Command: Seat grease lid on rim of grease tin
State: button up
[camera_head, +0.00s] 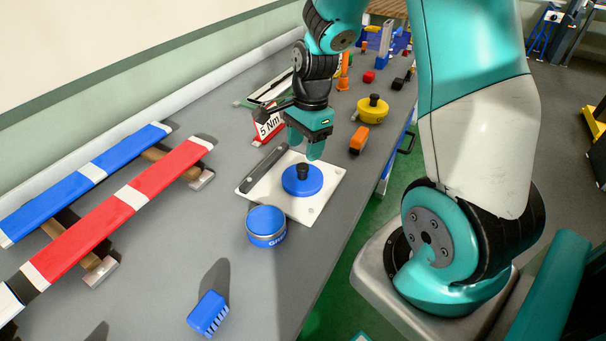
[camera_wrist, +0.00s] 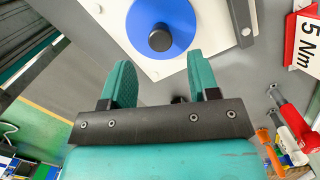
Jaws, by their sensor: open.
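The blue grease lid (camera_head: 302,180), a round disc with a black knob, lies on a white board (camera_head: 322,205). In the wrist view the lid (camera_wrist: 178,22) shows beyond the fingertips, its knob pointing toward the camera. My gripper (camera_head: 305,145) hangs above the far part of the board, higher than the lid. Its teal fingers (camera_wrist: 160,65) are open with nothing between them.
A dark bar (camera_head: 263,169) lies along the board's left edge. A "5 Nm" sign (camera_head: 268,125) stands behind it. A blue brush (camera_head: 208,313) lies in front; red and blue beams (camera_head: 115,215) fill the left.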

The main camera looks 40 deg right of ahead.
aim_at(303, 166)
jog(key=shift+a+f+p, duration=0.2)
jog(key=shift+f+p, duration=0.1)
jog(key=shift+f, duration=1.4)
jog(key=shift+a+f+p, duration=0.15)
jog(key=shift+f+p, duration=0.1)
jog(key=shift+f, duration=1.45)
jog(key=c, duration=1)
jog(key=shift+r, duration=0.1)
